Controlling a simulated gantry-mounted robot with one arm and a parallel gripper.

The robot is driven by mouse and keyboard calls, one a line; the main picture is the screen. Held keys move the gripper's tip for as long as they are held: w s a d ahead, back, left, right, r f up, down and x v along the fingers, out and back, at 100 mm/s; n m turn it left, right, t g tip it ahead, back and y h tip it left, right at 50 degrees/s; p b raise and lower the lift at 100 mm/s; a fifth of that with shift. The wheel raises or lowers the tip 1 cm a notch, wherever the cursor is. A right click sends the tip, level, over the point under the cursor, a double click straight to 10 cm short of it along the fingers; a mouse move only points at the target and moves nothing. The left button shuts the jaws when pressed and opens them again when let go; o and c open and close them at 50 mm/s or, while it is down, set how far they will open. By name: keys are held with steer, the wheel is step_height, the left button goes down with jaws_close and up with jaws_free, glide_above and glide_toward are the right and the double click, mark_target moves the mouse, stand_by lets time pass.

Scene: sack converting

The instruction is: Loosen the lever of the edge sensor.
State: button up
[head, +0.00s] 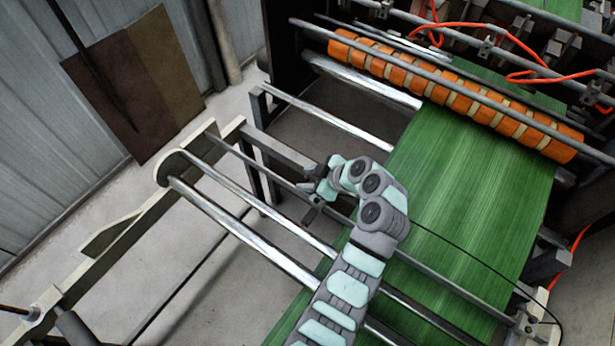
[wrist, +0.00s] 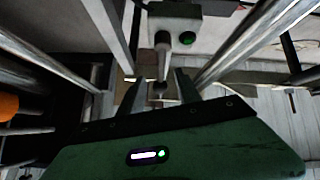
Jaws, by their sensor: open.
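The edge sensor appears to be the grey box with a green round spot (wrist: 175,28) at the top middle of the wrist view. A pale tapered post (wrist: 162,58) below it may be its lever; I cannot tell for sure. My gripper (wrist: 157,90) is open, with its two dark fingers on either side of a small dark-and-grey part near the post's lower end. Contact cannot be made out. In the head view, my gripper (head: 326,188) is at the crossbars, and a small dark part (head: 313,211) shows just below it, partly hidden.
Long metal bars (head: 250,240) run on both sides of my gripper. A green web (head: 470,190) passes over rollers to the right, below an orange banded roller (head: 450,90). A thin black cable (head: 460,255) crosses the web. Open floor (head: 150,270) lies to the left.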

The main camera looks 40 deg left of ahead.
jaws_close()
stand_by(0.3)
steer(key=shift+t, duration=0.3)
steer(key=w+d+m+t+h+b, duration=0.3)
steer(key=w+m+t+h, duration=0.2)
steer(key=m+t, duration=0.5)
steer(key=shift+w+d+m+h, duration=0.2)
steer(key=shift+m+h, duration=0.4)
steer(key=shift+m, duration=2.6)
steer(key=shift+f, duration=0.15)
